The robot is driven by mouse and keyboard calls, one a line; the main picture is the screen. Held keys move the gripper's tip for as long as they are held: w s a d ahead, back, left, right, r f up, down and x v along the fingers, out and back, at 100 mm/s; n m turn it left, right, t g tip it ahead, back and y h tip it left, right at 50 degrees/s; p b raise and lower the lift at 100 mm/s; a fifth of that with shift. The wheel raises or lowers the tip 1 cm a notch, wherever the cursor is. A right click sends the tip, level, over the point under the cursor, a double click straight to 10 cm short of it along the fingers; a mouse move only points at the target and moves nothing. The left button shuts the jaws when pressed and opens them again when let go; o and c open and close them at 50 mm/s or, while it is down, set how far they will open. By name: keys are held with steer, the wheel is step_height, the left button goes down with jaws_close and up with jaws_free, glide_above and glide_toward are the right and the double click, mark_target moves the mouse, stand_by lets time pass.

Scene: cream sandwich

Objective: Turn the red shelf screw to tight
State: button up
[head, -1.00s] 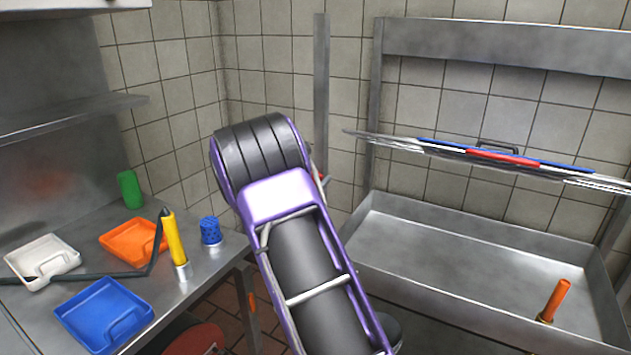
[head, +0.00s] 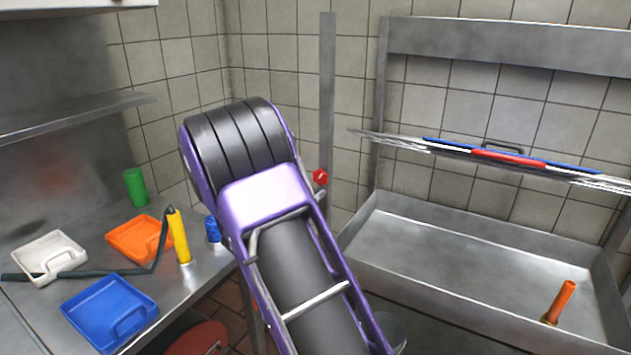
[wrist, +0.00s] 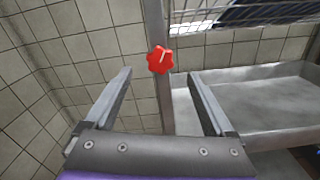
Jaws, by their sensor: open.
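The red shelf screw (head: 320,177) is a small lobed knob on the upright metal post (head: 326,90) by the tiled wall. It shows just right of my arm in the head view. In the wrist view the red shelf screw (wrist: 160,60) faces the camera, with a pale line on its face running nearly upright, tilted slightly right. My gripper (wrist: 158,82) is open and empty. Its two fingers stand left and right of the screw in that picture, with the screw a little beyond their tips and not touched. My arm hides the gripper in the head view.
A wire shelf (head: 490,158) bearing blue and red items and a steel sink (head: 440,255) stand at right. The left counter holds orange (head: 138,238), blue (head: 108,310) and white (head: 50,257) trays, a green cup (head: 135,188) and a yellow cylinder (head: 179,236).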

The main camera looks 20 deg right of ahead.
steer(key=v, duration=0.9)
steer(key=shift+s, duration=0.1)
